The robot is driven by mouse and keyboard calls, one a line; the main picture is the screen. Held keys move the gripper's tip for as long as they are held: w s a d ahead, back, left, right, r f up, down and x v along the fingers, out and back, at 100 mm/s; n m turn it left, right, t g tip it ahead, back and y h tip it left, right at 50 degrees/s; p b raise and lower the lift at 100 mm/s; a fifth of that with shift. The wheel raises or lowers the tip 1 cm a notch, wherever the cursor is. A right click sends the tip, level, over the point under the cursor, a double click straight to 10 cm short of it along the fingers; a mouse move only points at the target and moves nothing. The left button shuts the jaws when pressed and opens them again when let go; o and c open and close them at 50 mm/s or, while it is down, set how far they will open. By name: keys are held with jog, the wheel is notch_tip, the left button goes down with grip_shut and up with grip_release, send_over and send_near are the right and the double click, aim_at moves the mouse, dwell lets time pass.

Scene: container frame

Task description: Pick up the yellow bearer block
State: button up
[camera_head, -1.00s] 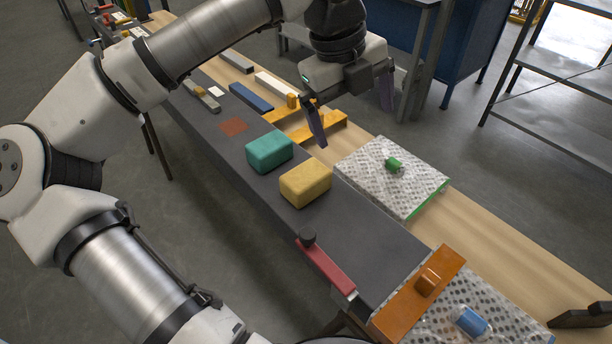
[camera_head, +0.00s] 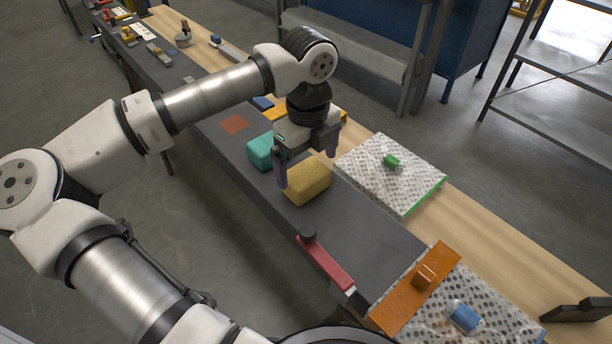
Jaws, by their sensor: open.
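The yellow bearer block (camera_head: 311,184) sits on the dark strip of the long table, near the middle of the picture. My gripper (camera_head: 306,170) is open, with one finger in front of the block's left side and the other near its far right edge. It hangs above or around the block and hides its upper left part. I cannot tell whether the fingers touch it. The teal block (camera_head: 259,152) stands just left of the yellow one, partly hidden by my gripper.
A dotted pad (camera_head: 385,175) with a green piece lies to the right. A red bar with a black knob (camera_head: 325,262) and an orange plate (camera_head: 410,295) lie nearer. A reddish square (camera_head: 235,124) marks the strip farther back. The dark strip in front of the block is clear.

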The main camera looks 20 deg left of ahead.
aim_at(306, 172)
jog(key=shift+a+f+p, duration=0.2)
jog(key=shift+f+p, duration=0.25)
jog(key=shift+f, duration=1.5)
jog(key=c, duration=0.9)
jog(key=shift+r, duration=0.1)
